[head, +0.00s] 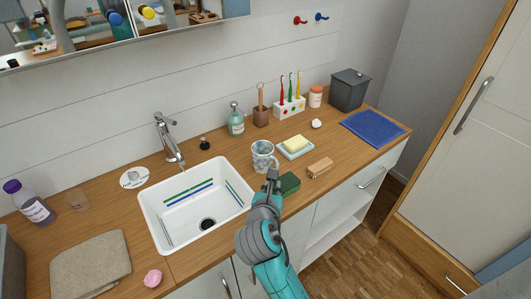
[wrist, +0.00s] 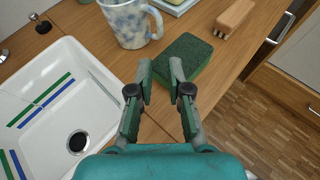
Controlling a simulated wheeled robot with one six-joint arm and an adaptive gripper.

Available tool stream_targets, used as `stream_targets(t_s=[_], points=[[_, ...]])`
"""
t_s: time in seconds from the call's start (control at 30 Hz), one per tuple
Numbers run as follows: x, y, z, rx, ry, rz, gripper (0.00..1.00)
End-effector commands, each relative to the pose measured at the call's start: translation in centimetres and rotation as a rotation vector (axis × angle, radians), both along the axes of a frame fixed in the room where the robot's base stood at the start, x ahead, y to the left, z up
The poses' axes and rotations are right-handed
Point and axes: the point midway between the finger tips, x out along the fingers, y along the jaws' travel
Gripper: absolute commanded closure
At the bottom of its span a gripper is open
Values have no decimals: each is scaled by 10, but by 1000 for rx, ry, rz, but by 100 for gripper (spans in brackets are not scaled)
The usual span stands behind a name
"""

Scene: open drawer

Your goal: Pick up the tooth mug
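The tooth mug, a white mug with blue mottling (head: 262,157), stands upright on the wooden counter just right of the sink. In the wrist view the mug (wrist: 126,22) is at the top, its handle on the right and its rim cut off by the frame. My gripper (wrist: 160,70) is open and empty, with a gap between its fingertips. It is on the near side of the mug, apart from it, and its fingertips overlap the green sponge's left edge in the wrist view. In the head view my gripper (head: 272,178) shows just in front of the mug.
A green sponge (wrist: 190,58) lies right of the mug, with a wooden brush (head: 320,167) beyond it. A soap dish (head: 304,153) stands behind. The white sink (head: 150,212) opens on the left. The counter's front edge is close to the sponge.

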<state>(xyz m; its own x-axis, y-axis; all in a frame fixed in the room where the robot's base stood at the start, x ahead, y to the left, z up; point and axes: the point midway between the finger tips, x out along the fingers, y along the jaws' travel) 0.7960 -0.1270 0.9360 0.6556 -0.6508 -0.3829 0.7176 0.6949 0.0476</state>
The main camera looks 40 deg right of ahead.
Motion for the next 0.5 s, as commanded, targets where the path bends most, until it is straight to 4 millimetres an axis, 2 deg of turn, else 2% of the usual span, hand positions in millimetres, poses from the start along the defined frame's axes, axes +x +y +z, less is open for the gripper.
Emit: stream_targets(t_s=[0.13, 0.5], points=[[6, -5, 7, -32, 33, -7, 82], [36, -37, -11, -34, 36, -8, 82]])
